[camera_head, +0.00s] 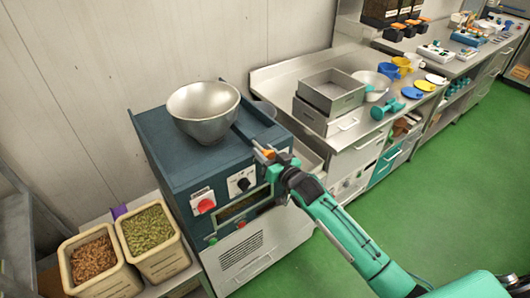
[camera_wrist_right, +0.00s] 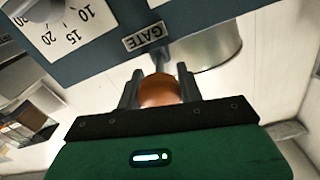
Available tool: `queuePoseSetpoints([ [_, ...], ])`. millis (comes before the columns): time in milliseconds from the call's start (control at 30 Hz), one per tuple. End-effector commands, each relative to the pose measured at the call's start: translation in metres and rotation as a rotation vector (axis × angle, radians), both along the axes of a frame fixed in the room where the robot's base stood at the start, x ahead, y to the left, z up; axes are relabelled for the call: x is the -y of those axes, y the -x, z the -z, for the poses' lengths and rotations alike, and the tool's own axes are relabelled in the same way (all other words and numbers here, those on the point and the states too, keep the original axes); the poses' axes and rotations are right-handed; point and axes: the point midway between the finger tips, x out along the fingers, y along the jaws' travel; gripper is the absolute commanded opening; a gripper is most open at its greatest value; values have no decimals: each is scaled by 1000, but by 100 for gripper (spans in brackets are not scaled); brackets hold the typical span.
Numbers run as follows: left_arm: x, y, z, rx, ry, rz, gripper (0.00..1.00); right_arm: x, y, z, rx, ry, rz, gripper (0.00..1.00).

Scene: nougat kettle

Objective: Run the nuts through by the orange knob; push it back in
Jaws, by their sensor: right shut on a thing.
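The orange knob (camera_wrist_right: 158,90) sits between the fingers of my right gripper (camera_wrist_right: 159,88) in the right wrist view, in front of the blue panel under a GATE label (camera_wrist_right: 142,43). My right gripper is shut on it. In the head view my right gripper (camera_head: 268,154) is at the upper front right corner of the blue kettle machine (camera_head: 182,160), with a bit of orange showing at its tip. A steel bowl (camera_head: 204,112) sits on top of the machine. My left gripper is not in view. How far the knob is pulled out is hard to tell.
Bins of brown nuts (camera_head: 94,262) and green nuts (camera_head: 150,230) stand left of the machine. A red button (camera_head: 206,205) and a black dial (camera_head: 242,183) are on its front. A steel counter with grey trays (camera_head: 331,92) stands to the right. The green floor is clear.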

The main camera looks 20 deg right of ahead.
Motion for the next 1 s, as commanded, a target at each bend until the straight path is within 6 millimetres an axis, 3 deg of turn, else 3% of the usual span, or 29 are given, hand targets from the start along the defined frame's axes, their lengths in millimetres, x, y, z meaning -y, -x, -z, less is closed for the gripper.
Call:
queuePoseSetpoints([
  [100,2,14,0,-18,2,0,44,0,2,0,1,-1,-2,0],
  [233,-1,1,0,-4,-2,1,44,0,2,0,1,-1,-2,0],
  [267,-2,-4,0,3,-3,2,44,0,2,0,1,-1,-2,41],
  [367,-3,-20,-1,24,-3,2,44,0,2,0,1,-1,-2,59],
  [500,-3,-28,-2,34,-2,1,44,0,1,-1,2,-2,-2,59],
  [733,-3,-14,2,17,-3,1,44,1,6,1,2,-2,-2,59],
  [1000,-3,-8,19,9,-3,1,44,16,45,5,1,-1,-2,59],
])
